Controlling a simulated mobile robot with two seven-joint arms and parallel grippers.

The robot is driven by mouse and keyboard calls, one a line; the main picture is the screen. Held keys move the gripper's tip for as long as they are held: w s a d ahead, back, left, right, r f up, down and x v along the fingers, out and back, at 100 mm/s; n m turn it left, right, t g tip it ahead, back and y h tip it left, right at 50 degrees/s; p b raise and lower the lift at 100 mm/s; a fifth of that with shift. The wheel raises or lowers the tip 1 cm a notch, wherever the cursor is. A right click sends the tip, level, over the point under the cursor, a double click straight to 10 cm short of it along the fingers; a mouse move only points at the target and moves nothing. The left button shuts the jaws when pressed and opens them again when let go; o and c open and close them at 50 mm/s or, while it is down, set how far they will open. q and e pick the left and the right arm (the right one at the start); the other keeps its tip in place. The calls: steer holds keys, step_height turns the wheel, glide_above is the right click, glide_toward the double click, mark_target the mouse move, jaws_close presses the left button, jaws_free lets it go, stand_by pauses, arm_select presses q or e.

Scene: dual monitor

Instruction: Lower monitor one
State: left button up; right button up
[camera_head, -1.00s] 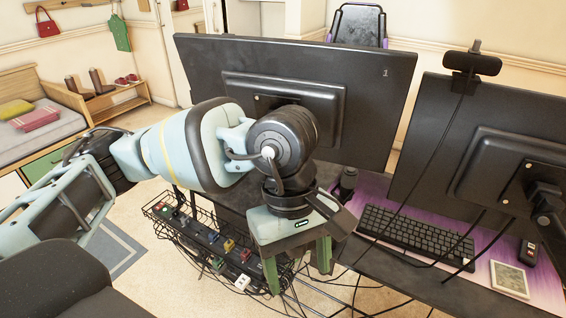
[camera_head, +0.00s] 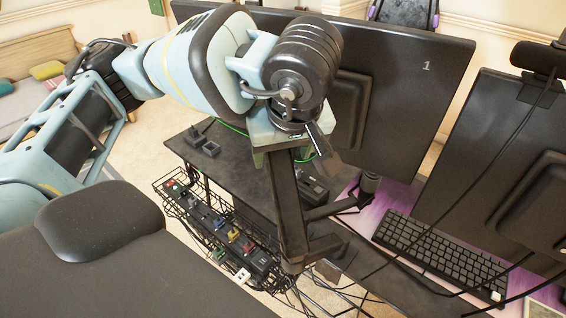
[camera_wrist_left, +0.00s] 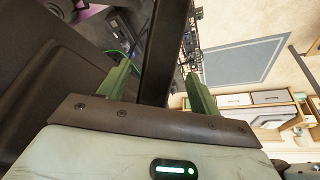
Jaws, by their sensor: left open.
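Monitor one (camera_head: 425,95) is a black screen seen from behind, marked "1", on the far side of the desk. My left gripper (camera_head: 288,155) is in front of its back and partly covers its mount. A dark monitor-arm post (camera_head: 288,205) stands directly below the gripper. In the left wrist view the post (camera_wrist_left: 163,50) runs between the two green fingers of the open gripper (camera_wrist_left: 160,82); I cannot tell whether they touch it. The monitor's dark back (camera_wrist_left: 55,85) fills the left of that view. My right gripper does not show.
A second monitor (camera_head: 500,150) with a webcam (camera_head: 540,60) stands at the right. A black keyboard (camera_head: 440,255) lies on a purple mat (camera_head: 400,193). A wire cable tray (camera_head: 210,225) with plugs hangs at the desk's edge, with loose cables below.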

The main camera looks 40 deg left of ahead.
mark_target(279, 167)
arm_select(q)
steer(key=shift+x, duration=2.45)
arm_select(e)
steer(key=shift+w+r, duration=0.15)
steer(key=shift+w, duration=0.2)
